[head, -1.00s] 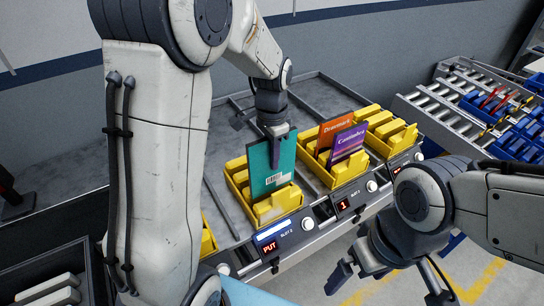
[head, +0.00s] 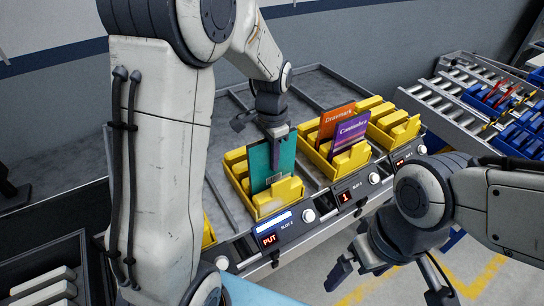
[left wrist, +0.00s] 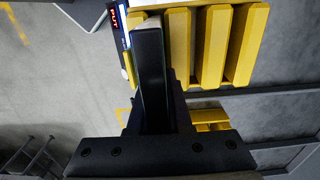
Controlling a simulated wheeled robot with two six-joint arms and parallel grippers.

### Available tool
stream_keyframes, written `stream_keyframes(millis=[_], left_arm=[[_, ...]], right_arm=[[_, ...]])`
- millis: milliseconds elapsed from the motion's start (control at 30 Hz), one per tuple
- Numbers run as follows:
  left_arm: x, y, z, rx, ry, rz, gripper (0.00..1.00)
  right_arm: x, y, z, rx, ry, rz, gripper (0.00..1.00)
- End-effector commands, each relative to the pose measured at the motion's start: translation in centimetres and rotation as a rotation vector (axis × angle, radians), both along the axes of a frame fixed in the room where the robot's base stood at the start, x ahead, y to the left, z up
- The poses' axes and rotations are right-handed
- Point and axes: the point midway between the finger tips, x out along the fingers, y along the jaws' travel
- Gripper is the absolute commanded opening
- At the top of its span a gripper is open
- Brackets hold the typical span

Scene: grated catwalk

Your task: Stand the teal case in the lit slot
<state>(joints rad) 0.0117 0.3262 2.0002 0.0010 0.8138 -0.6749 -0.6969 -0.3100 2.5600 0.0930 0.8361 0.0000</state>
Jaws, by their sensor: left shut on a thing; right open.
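The teal case (head: 287,160) stands nearly upright among the yellow dividers of the slot 2 bin (head: 272,207). A red PUT display (head: 269,240) and a white-blue strip are lit on that bin's front. My left gripper (head: 277,136) is shut on the case's top edge from above. In the left wrist view, a dark finger (left wrist: 151,75) points at the bin's dividers (left wrist: 210,45); the case is mostly hidden there. My right gripper (head: 390,282) is open and empty, low at the right.
Another yellow bin (head: 396,125) stands further right. A roller conveyor with blue trays (head: 480,98) lies at the far right.

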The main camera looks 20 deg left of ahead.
Motion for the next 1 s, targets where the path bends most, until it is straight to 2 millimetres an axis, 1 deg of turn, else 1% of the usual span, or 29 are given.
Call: stream_keyframes(millis=[100,1000], left_arm=[[0.0,0.0,-0.7,0.0,0.0,0.0,0.0],[0.0,0.0,-4.1,0.0,0.0,0.0,0.0]], right_arm=[[0.0,0.0,-0.5,0.0,0.0,0.0,1.0],[0.0,0.0,-2.8,0.0,0.0,0.0,1.0]])
